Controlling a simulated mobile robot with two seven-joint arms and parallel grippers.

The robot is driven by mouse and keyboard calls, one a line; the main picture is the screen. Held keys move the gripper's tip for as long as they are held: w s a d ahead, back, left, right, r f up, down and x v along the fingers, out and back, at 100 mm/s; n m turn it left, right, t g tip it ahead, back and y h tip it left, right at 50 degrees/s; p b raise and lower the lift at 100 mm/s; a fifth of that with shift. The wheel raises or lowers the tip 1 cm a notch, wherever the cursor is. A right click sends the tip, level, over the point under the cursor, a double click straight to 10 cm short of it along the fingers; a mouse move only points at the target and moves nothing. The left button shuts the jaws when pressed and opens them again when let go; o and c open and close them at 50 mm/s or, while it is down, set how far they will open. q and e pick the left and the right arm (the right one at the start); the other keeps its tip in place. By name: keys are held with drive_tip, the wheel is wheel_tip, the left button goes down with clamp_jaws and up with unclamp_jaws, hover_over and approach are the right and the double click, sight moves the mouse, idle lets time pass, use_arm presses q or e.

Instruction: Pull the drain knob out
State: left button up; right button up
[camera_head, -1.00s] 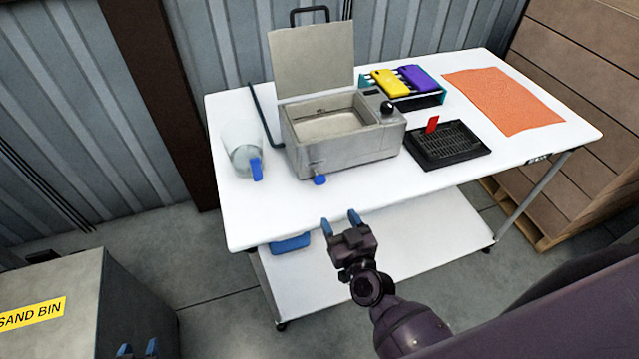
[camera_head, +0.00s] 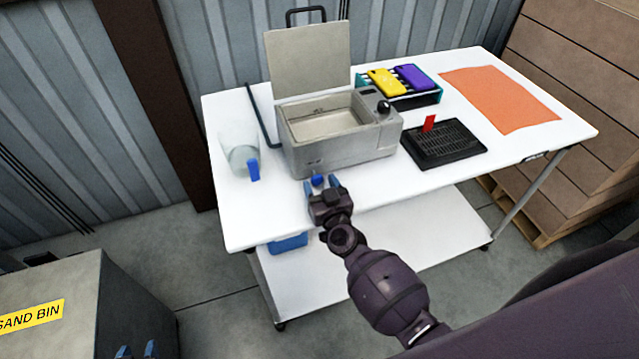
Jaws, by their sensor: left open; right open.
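The grey metal bath (camera_head: 340,150) stands on the white table with its lid raised. Its blue drain knob (camera_head: 318,180) sticks out low on the front face. My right gripper (camera_head: 321,185) is open at the knob, with one blue fingertip seen on each side of it. The view does not tell whether the fingers touch the knob. My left gripper (camera_head: 137,351) is at the bottom edge, in front of the sand bin; only its blue fingertips show, apart and empty.
A clear jug (camera_head: 238,145) with a blue handle stands left of the bath. A black grate tray (camera_head: 445,146) with a red tab, a rack with yellow (camera_head: 388,82) and purple (camera_head: 413,77) pieces, and an orange mat (camera_head: 500,98) lie right. The sand bin (camera_head: 85,300) is lower left.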

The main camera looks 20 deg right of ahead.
drive_tip(key=shift+w, duration=0.4)
clamp_jaws()
drive_tip(key=shift+s+r+p, duration=0.1)
drive_tip(key=shift+s+p, duration=0.6)
drive_tip(key=shift+s, duration=0.75)
unclamp_jaws()
drive_tip(key=s, duration=1)
drive_tip(key=shift+s+d, duration=0.2)
drive_tip(key=shift+s, duration=0.2)
